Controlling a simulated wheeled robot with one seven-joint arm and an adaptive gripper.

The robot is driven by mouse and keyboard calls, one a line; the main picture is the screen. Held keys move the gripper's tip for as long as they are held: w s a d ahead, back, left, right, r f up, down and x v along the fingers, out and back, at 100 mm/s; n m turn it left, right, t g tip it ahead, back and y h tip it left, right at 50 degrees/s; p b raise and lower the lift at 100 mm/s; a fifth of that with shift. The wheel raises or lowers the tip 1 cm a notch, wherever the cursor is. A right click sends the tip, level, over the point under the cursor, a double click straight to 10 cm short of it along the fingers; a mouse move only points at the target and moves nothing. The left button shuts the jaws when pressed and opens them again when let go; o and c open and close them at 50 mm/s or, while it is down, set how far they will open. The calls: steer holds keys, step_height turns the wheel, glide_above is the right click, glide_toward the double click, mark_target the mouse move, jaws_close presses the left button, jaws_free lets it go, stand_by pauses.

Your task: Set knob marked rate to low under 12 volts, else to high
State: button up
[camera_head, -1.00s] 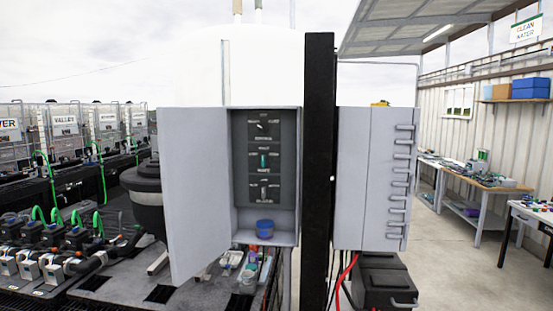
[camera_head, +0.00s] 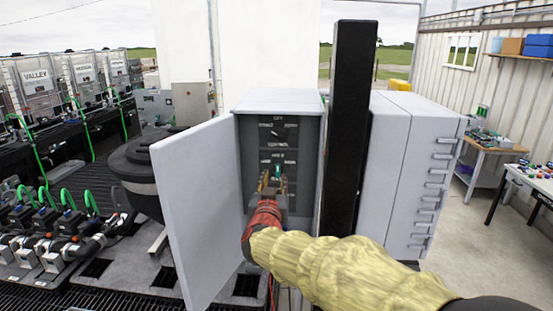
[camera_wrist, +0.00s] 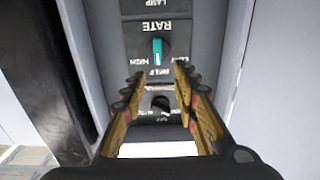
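The knob marked RATE is a teal handle on the dark panel inside an open grey cabinet. In the wrist view the knob (camera_wrist: 157,50) shows upside down, with RATE above it, HIGH at its left and a partly covered label, likely LOW, at its right. Its handle stands about upright in the picture. In the head view the knob (camera_head: 277,170) is partly covered by my gripper. My gripper (camera_wrist: 160,76) is open, its two fingers apart just in front of the knob, which lies beyond the fingertips. Contact cannot be told. No voltage reading is legible.
A black knob (camera_wrist: 160,103) shows between my fingers. Another knob (camera_head: 277,132) sits higher on the panel. The cabinet door (camera_head: 200,210) stands open at the left. A black post (camera_head: 345,130) rises close to the right. Workbenches stand farther right.

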mark_target(278, 167)
steer(key=w, duration=0.4)
steer(key=w+p, duration=0.1)
steer(key=w, duration=0.2)
steer(key=shift+w+d, duration=0.2)
steer(key=shift+w, duration=0.2)
steer(key=shift+s, duration=0.1)
steer(key=c, duration=0.4)
steer(key=c, duration=0.3)
jaws_close()
